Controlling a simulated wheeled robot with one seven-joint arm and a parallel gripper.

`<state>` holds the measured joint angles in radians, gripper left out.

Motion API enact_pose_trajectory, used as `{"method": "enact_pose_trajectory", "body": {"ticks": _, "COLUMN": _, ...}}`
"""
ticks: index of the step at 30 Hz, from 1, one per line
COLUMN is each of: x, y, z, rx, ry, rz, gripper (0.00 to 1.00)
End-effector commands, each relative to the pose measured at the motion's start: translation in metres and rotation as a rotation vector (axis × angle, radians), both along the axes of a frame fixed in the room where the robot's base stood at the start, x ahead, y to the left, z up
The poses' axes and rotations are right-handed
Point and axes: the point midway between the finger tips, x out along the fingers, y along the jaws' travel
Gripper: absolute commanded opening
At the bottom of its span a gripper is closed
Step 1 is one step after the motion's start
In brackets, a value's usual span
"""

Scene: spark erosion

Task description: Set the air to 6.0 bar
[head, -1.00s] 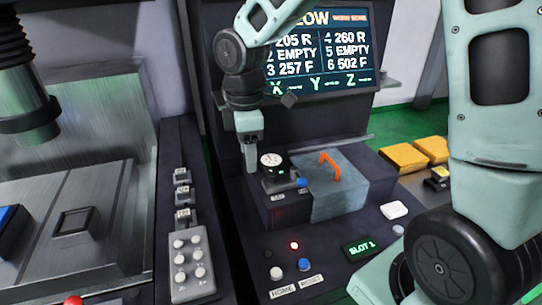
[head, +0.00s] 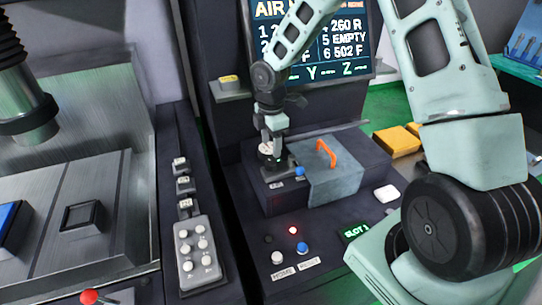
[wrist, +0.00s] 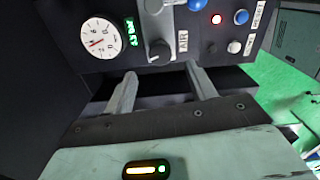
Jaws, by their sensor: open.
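In the wrist view a round white dial gauge (wrist: 99,38) with a red needle sits at the upper left, beside a small green lit readout (wrist: 130,32) too slanted to read. A black knob (wrist: 158,50) is beside the AIR label (wrist: 183,42). My gripper (wrist: 162,72) is open and empty, its fingertips short of the knob, one to each side of it. In the head view my gripper (head: 271,150) points down over the left end of the dark block and partly covers the gauge; the knob is hidden there.
A grey box with an orange handle (head: 326,152) stands right of the gauge. A red lamp (head: 292,230), a white button (head: 278,258) and a blue button (head: 302,249) are in front. A screen (head: 340,45) stands behind. Yellow blocks (head: 397,141) lie at right.

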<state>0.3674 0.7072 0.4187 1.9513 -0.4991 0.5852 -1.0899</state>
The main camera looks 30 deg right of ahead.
Motion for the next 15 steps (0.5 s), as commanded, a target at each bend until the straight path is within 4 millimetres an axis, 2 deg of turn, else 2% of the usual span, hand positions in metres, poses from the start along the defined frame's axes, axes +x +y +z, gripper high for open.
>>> {"method": "enact_pose_trajectory", "body": {"ticks": 3, "x": -0.001, "y": 0.001, "z": -0.023, "rx": 0.001, "ry": 0.006, "rz": 0.002, "gripper": 0.56}}
{"method": "enact_pose_trajectory", "body": {"ticks": 7, "x": -0.001, "y": 0.001, "z": -0.044, "rx": -0.001, "ry": 0.005, "rz": 0.002, "gripper": 0.56}}
{"method": "enact_pose_trajectory", "body": {"ticks": 15, "x": 0.0, "y": 0.0, "z": -0.066, "rx": 0.0, "ry": 0.001, "rz": 0.001, "gripper": 0.56}}
